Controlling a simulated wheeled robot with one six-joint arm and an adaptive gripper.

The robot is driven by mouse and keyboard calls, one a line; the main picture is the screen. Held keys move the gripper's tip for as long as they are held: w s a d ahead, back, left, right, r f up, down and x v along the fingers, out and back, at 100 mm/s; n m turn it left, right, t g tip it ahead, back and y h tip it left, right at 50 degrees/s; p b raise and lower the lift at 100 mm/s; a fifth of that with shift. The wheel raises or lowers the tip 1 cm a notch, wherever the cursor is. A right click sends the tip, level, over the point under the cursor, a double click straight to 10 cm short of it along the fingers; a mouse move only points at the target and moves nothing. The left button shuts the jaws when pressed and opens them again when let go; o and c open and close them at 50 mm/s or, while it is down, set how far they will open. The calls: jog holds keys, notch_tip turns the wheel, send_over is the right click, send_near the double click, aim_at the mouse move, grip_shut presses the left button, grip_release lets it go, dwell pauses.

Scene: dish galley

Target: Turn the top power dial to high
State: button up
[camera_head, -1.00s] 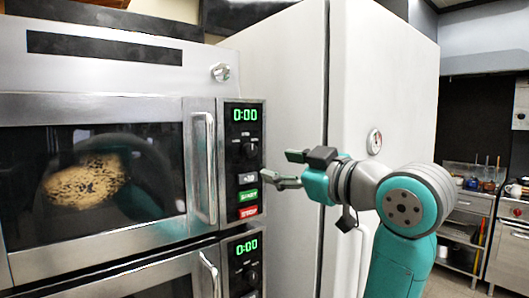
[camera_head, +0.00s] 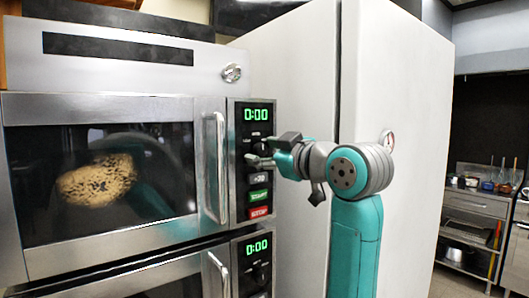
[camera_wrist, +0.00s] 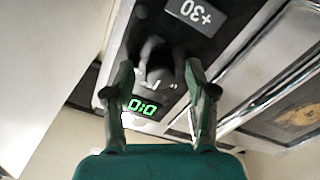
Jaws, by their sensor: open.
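The top power dial (camera_head: 258,149) is a black round knob on the upper microwave's control panel, below the green 0:00 display (camera_head: 256,115). In the head view my gripper partly covers it. My gripper (camera_head: 256,149) is open at the panel, its two fingers at the height of the dial. In the wrist view the dial (camera_wrist: 158,66) lies between the spread fingertips of my gripper (camera_wrist: 158,75). I cannot tell whether the fingers touch it. A light mark shows on the dial's lower rim there. The dial's setting is not readable.
Below the dial are the +30 button (camera_head: 258,179), the green start button (camera_head: 258,195) and the red stop button (camera_head: 258,212). The door handle (camera_head: 216,167) stands out just left of the panel. A second microwave (camera_head: 125,278) sits underneath. A white fridge (camera_head: 295,85) is close on the right.

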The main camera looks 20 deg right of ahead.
jog(key=shift+w+a, duration=0.1)
jog(key=shift+w, duration=0.1)
grip_shut()
jog(key=shift+m, duration=0.4)
jog(key=m, duration=0.5)
jog(key=shift+m, duration=0.3)
jog(key=m, duration=0.5)
jog(key=shift+a, duration=0.1)
jog(key=shift+m, duration=0.4)
